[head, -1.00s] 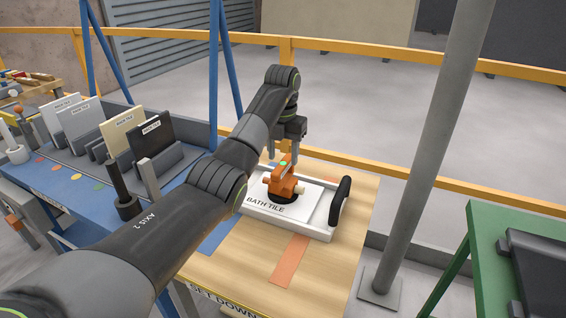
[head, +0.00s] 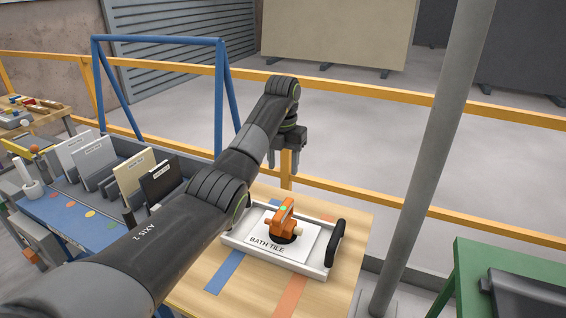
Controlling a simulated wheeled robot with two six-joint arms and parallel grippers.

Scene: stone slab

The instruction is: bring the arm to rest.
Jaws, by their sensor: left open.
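My left arm reaches in from the lower left of the head view. Its gripper (head: 285,164) points down, open and empty, in the air above and behind the white tray (head: 262,259). The gripper is apart from everything. On the tray lies a white tile (head: 268,243) marked BATH TILE. My right gripper is not in view.
The tray with its black handle (head: 335,242) stands on a wooden table (head: 350,285) with blue and orange stripes. A rack of sample tiles (head: 134,172) is at the left. A grey post (head: 432,150) and a green stand (head: 470,262) are at the right. A yellow rail (head: 400,97) runs behind.

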